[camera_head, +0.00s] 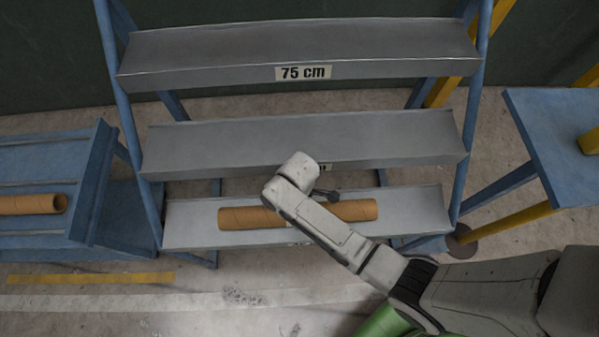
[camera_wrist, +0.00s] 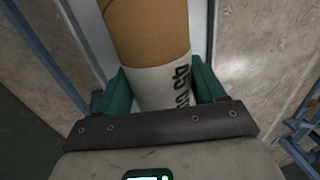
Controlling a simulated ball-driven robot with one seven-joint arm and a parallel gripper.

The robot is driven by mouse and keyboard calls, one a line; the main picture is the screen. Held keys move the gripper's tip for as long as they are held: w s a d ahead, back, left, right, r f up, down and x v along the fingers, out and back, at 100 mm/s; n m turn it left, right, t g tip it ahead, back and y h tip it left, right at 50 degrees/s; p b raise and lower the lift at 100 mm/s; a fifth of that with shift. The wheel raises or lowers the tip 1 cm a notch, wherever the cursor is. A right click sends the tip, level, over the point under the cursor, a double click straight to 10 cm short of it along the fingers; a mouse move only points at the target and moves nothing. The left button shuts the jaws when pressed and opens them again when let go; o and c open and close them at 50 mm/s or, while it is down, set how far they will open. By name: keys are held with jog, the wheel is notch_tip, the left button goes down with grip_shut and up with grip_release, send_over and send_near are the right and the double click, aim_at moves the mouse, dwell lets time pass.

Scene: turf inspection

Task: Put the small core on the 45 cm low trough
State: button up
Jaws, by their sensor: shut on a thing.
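A tan cardboard core (camera_head: 353,210) lies lengthwise along the lowest trough (camera_head: 425,208) of the rack. My arm hides its middle, and I cannot tell whether it rests on the trough or hangs just above it. The lowest trough's label is mostly hidden behind my arm.
The rack also has an empty middle trough (camera_head: 215,150) and an empty top trough (camera_head: 200,60) marked 75 cm. Another tan core (camera_head: 30,204) lies on a blue bench (camera_head: 40,160) at the left. A blue table (camera_head: 550,130) stands at the right.

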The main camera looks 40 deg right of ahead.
jog(key=shift+f, duration=0.15)
jog(key=o, duration=1.4)
jog(key=r, duration=0.4)
jog(key=w+r, duration=0.1)
jog(key=r, duration=0.3)
jog(key=d+r, duration=0.1)
jog(key=r, duration=0.3)
jog(key=shift+w+r+p, duration=0.1)
jog(key=shift+w+p, duration=0.15)
jog(key=shift+p, duration=0.1)
jog(key=shift+d, duration=0.1)
jog(key=s+d+r+m, duration=0.2)
jog(key=s+d+m, duration=0.1)
jog(key=s, duration=0.1)
jog(key=s+d+r+m+t, duration=0.1)
jog(key=s+d+r+m, duration=0.1)
jog(key=s+m, duration=0.2)
jog(key=s+d+r+m+t+h, duration=0.1)
jog(key=s+d+r+m, duration=0.1)
jog(key=s, duration=0.4)
jog(key=shift+d+r+m, duration=0.1)
jog(key=shift+d+m, duration=0.7)
jog(key=shift+m, duration=0.4)
